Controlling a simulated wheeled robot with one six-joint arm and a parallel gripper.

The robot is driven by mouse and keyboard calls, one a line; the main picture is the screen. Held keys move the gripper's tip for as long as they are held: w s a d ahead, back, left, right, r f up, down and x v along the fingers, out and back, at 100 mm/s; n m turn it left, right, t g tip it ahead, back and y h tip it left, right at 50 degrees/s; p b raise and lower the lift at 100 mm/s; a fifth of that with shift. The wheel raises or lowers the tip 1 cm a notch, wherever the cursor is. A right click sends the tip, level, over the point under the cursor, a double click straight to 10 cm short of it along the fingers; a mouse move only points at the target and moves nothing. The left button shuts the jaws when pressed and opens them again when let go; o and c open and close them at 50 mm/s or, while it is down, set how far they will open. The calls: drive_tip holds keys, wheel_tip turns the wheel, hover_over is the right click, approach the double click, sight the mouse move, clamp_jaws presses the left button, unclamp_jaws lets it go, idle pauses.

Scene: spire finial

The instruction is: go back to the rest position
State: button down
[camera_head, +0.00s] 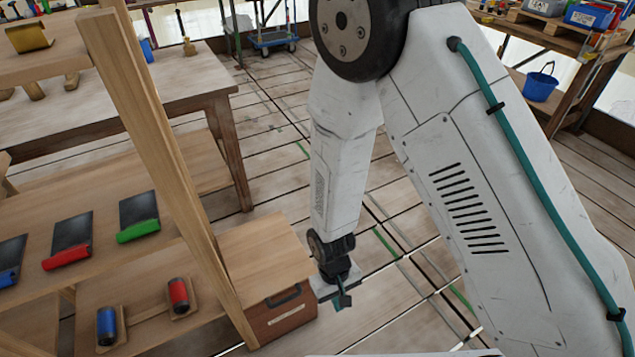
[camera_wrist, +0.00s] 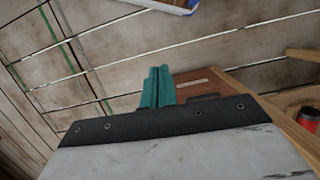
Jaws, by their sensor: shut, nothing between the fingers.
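My gripper (camera_head: 343,300) hangs at the end of my white arm, low over the plank floor, just right of a wooden box with a dark handle. Its teal fingers are together with nothing between them. In the wrist view the fingers of my gripper (camera_wrist: 157,88) also show closed, with the wooden box (camera_wrist: 228,88) beyond them to the right. The box (camera_head: 285,318) stands at the right end of the shelf unit. A gap to the box cannot be judged exactly.
A wooden shelf post (camera_head: 160,150) rises left of my arm. Scrapers with blue, red and green (camera_head: 138,233) edges lie on the shelf, and a red cylinder (camera_head: 179,294) and a blue one (camera_head: 107,326) sit below. A workbench (camera_head: 190,90) stands behind. Floor right of the box is open.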

drive_tip(key=d+r+m+g, duration=0.1)
drive_tip(key=d+r, duration=0.3)
drive_tip(key=r, duration=0.8)
drive_tip(key=d+r, duration=0.5)
drive_tip(key=r, duration=0.7)
drive_tip(key=s+d+r+m+t, duration=0.1)
drive_tip(key=s+d+r, duration=0.2)
drive_tip(key=r, duration=0.3)
drive_tip(key=s+d+r+m+t+y, duration=0.1)
drive_tip(key=s+d+r+t, duration=0.1)
drive_tip(key=d+r, duration=0.3)
drive_tip(key=s+d+r+m+t, duration=0.1)
drive_tip(key=s+d+r+m, duration=0.1)
drive_tip(key=r, duration=0.6)
drive_tip(key=s+d, duration=0.1)
drive_tip(key=d, duration=0.1)
drive_tip(key=shift+s+d+r+t, duration=0.3)
drive_tip(key=shift+s+r+t, duration=0.05)
drive_tip(key=shift+s+t, duration=0.05)
